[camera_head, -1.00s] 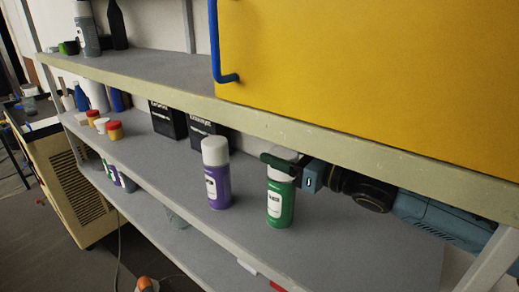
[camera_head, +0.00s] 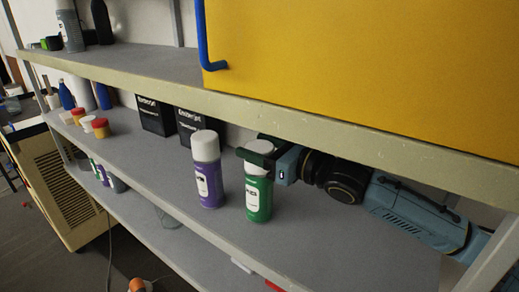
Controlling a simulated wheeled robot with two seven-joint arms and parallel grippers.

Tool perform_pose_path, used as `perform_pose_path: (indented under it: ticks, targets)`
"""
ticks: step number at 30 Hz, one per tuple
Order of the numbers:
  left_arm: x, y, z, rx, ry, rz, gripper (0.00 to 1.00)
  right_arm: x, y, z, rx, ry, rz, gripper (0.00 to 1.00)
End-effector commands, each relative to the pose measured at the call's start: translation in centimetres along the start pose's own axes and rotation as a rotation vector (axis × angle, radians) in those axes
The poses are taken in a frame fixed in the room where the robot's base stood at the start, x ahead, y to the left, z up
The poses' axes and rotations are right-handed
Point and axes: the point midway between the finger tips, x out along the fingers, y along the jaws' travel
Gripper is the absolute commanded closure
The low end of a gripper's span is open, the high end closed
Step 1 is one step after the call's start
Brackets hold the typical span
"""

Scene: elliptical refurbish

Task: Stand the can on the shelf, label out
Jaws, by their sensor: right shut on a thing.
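A green spray can (camera_head: 258,198) with a white cap stands upright on the middle shelf (camera_head: 325,235), its white label facing out toward the camera and a little left. My right gripper (camera_head: 258,152) is shut on the can near its cap, reaching in from the right under the upper shelf. A purple can (camera_head: 207,172) with a white cap stands upright just left of the green can, with its label also facing out. Whether the green can's base touches the shelf is hard to tell. My left gripper is not in view.
Black boxes (camera_head: 156,115) stand behind at the back of the shelf. Small red and yellow-capped jars (camera_head: 100,127) stand at the left. The upper shelf's edge (camera_head: 300,122) and a yellow panel (camera_head: 370,70) lie above my arm. The shelf front right of the can is clear.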

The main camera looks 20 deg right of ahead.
Motion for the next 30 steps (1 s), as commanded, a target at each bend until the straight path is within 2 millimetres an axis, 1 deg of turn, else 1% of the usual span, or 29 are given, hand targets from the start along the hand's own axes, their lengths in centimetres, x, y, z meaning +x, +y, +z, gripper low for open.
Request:
perform_pose_path:
  ticks: [7, 11, 12, 16, 23, 26, 30]
  targets:
    - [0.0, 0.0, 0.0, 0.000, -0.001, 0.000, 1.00, 0.0, 0.0, 0.2, -0.002, -0.005, 0.000, 1.00]
    - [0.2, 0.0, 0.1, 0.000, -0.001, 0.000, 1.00, 0.0, 0.0, -0.1, -0.003, -0.005, 0.000, 1.00]
    - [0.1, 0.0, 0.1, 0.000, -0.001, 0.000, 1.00, 0.0, 0.0, -0.2, -0.001, -0.001, 0.000, 0.36]
    - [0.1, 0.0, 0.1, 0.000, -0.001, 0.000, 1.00, 0.0, 0.0, -0.2, -0.001, -0.001, 0.000, 0.20]
    - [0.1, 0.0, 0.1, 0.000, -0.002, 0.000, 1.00, 0.0, 0.0, -0.2, 0.000, -0.001, 0.000, 0.20]
    - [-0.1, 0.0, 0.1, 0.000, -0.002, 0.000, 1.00, 0.0, 0.0, 0.1, 0.001, -0.001, 0.000, 0.20]
    - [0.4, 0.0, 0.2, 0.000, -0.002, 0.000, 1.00, -1.3, -0.1, -0.1, -0.004, 0.000, -0.003, 0.20]
